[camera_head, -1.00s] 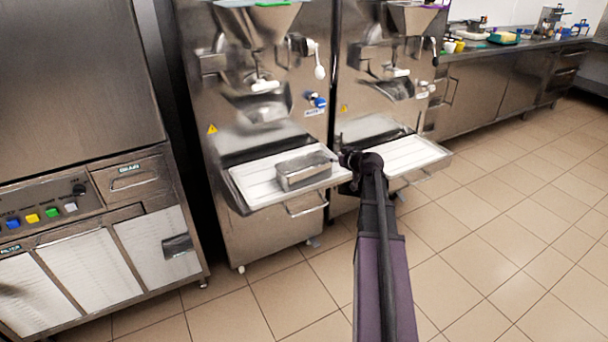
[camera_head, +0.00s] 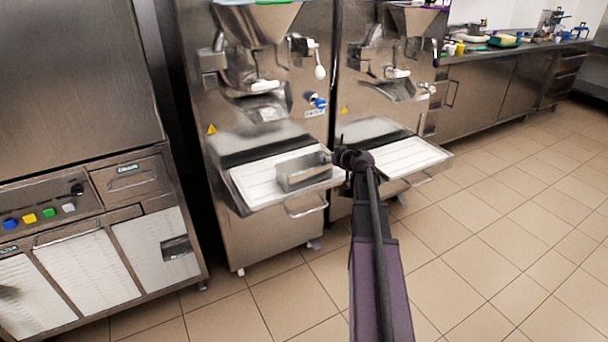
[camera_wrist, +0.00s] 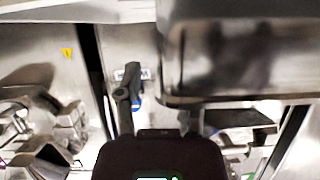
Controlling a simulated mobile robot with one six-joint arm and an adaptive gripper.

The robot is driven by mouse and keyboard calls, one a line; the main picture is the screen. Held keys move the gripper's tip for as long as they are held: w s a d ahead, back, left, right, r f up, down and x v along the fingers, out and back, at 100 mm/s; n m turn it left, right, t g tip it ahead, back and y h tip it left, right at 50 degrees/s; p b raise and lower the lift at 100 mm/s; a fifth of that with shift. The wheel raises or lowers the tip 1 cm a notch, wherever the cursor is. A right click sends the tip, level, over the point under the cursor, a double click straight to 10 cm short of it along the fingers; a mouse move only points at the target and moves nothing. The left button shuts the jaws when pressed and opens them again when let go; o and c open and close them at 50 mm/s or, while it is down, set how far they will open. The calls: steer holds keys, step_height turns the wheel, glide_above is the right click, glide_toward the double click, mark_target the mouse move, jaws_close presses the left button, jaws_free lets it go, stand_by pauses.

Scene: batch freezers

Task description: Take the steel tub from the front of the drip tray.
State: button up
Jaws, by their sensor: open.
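The steel tub (camera_head: 300,173) is a grey rectangular pan on the right part of the white drip tray (camera_head: 251,180) of the left machine. My gripper (camera_head: 331,158) is at the tub's right end, its fingers small and dark in the head view. In the wrist view the tub (camera_wrist: 235,60) fills the upper right, very close. My gripper (camera_wrist: 160,108) is open there, with one finger clear to the left of the tub's edge. The other finger's tip is hidden by the tub. I cannot tell whether a finger touches it.
A second machine with its own empty white tray (camera_head: 410,160) stands close on the right. A steel cabinet (camera_head: 100,225) stands at left. The tiled floor (camera_head: 490,240) is clear at right.

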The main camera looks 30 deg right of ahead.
jaws_close()
steer(key=shift+r, duration=0.2)
step_height(320, 180, up, 3)
steer(key=p, duration=0.3)
steer(key=shift+s+r+p, duration=0.3)
steer(key=shift+p, duration=0.2)
steer(key=s+a+r+p, duration=0.1)
steer(key=s+a, duration=0.1)
steer(key=s, duration=1.3)
steer(key=shift+s, duration=0.2)
